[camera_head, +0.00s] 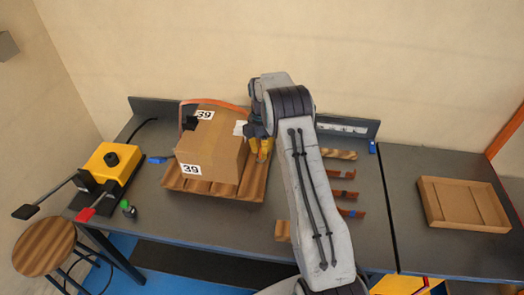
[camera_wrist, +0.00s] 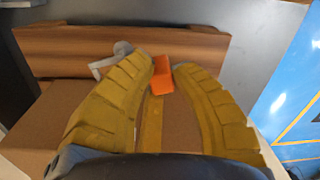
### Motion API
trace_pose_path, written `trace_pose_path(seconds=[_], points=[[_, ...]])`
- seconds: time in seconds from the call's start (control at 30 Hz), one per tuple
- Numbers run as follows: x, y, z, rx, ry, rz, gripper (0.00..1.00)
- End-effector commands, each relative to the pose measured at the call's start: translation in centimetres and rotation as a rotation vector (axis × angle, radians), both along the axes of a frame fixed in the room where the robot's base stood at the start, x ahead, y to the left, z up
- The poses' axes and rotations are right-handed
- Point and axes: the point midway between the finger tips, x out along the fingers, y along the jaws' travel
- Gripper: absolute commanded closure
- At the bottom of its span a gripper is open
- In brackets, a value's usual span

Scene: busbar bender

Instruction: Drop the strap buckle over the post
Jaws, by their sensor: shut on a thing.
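My gripper (camera_head: 263,150) is at the right side of a cardboard box (camera_head: 213,145) marked 39, above the slatted wooden pallet (camera_head: 210,190). Its yellow fingers show in the wrist view (camera_wrist: 163,72), shut on an orange block, which I take as the strap buckle (camera_wrist: 162,78). The orange strap (camera_head: 215,101) arcs behind the box. In the wrist view a small grey rounded piece with a bent arm, seemingly the post (camera_wrist: 122,48), stands by the wooden board, left of the buckle. They look apart; their heights are unclear. The buckle's opening is hidden.
A yellow bender (camera_head: 110,165) with levers stands on the left of the bench (camera_head: 150,198). Bent copper strips (camera_head: 343,194) lie right of my arm. A shallow cardboard tray (camera_head: 462,204) is on the right table. A stool (camera_head: 44,247) stands at lower left.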

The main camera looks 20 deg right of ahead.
Motion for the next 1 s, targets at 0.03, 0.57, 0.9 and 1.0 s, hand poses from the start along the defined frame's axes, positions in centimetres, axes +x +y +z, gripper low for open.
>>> trace_pose_path(seconds=[0.03,0.57,0.9,1.0], points=[[0.0,0.0,0.0,0.0,0.0,0.0,1.0],[-0.1,0.0,-0.8,0.004,0.015,-0.005,1.0],[-0.1,0.0,-2.9,0.003,0.014,-0.005,1.0],[-0.1,0.0,-3.6,0.003,0.014,-0.005,1.0]])
